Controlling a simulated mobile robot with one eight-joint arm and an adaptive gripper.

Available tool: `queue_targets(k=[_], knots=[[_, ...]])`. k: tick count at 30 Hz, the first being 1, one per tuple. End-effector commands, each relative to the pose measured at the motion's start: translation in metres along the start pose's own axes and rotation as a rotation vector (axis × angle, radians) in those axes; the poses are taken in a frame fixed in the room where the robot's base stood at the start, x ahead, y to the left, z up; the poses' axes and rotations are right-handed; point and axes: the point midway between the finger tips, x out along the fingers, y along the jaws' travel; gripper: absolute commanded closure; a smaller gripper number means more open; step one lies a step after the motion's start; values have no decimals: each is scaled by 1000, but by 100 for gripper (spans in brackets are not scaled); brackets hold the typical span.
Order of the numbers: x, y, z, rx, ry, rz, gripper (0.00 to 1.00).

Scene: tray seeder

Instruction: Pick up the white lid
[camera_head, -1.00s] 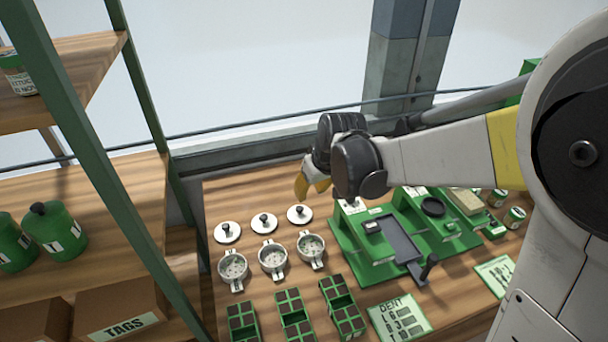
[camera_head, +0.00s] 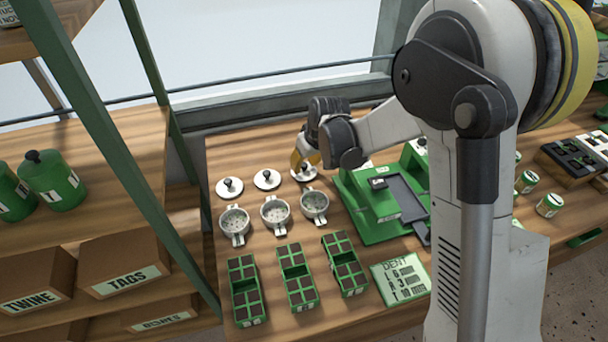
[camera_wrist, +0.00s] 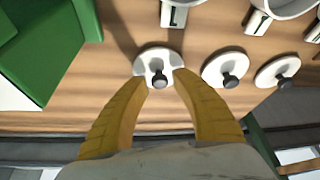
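Three white lids with dark knobs lie in a row on the wooden table: a left lid (camera_head: 230,188), a middle lid (camera_head: 267,179) and a right lid (camera_head: 308,175). My gripper (camera_head: 304,163) is over the right lid and partly covers it. In the wrist view, my gripper (camera_wrist: 175,80) has its two yellow fingers apart, one on each side of the right lid's dark knob. That lid (camera_wrist: 150,62) lies between and just beyond the fingertips. The other two lids (camera_wrist: 223,66) (camera_wrist: 272,72) lie to the right there. Whether the fingers touch the knob cannot be told.
Three white-handled cups (camera_head: 235,222) stand in front of the lids, with green seed trays (camera_head: 297,278) nearer. A green seeder machine (camera_head: 362,215) stands close on the right. A window ledge (camera_head: 250,118) runs behind the table. Green shelving (camera_head: 110,145) stands at the left.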

Motion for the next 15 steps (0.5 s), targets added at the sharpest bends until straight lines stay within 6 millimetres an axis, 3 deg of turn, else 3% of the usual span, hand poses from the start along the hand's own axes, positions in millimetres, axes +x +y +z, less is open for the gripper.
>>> queue_targets(k=[3,9,10,13,15], knots=[[17,0,1,0,0,0,68],[16,0,0,1,0,0,68],[16,0,0,1,0,0,72],[16,0,0,1,0,0,100],[16,0,0,1,0,0,100]])
